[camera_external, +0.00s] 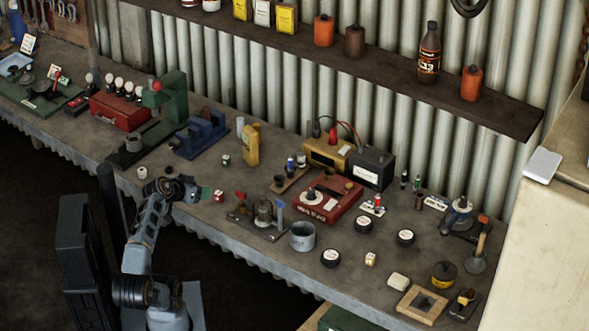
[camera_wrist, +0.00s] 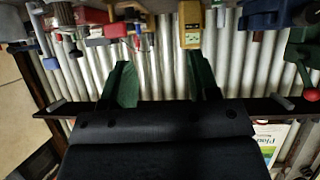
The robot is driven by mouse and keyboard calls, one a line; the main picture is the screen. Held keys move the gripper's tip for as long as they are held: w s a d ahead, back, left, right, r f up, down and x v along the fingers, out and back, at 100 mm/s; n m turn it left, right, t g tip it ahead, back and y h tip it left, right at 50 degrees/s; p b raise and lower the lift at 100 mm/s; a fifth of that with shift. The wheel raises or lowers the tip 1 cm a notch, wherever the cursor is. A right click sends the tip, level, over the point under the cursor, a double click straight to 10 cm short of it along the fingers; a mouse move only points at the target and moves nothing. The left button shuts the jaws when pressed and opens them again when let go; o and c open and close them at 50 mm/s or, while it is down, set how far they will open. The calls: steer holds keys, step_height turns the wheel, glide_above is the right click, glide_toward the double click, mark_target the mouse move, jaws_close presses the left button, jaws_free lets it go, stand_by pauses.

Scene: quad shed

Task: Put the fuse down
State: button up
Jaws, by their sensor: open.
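My gripper (camera_external: 206,193) is over the front edge of the bench, left of the middle. In the wrist view its two green fingers (camera_wrist: 162,82) are apart, with nothing seen held between them. I cannot pick out a fuse with certainty. Small dark cylinders with coloured ends (camera_external: 405,180) stand at the back right of the bench, apart from my gripper, but they are too small to identify. A small red and white item (camera_external: 219,195) is on the bench just right of my gripper.
The bench (camera_external: 330,285) is crowded. A red box (camera_external: 325,199) and a grey cup (camera_external: 303,236) are to the right. A blue vise (camera_external: 201,134) is behind left.

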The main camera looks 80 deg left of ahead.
steer(key=w+a+r+m+g+h+p, duration=0.1)
steer(key=w+a+r+h+p, duration=0.3)
steer(key=p, duration=0.3)
steer(key=n+g+h+p, duration=0.2)
steer(key=g+h+p, duration=0.2)
steer(key=g+p, duration=0.55)
glide_above(220, 192)
steer(key=p, duration=0.2)
steer(key=t, duration=0.2)
steer(key=shift+g, duration=0.25)
step_height(220, 192, down, 14)
steer(key=shift+r+p, duration=0.25)
steer(key=shift+p, duration=0.05)
steer(key=shift+c, duration=0.4)
jaws_close()
steer(key=shift+r, duration=0.1)
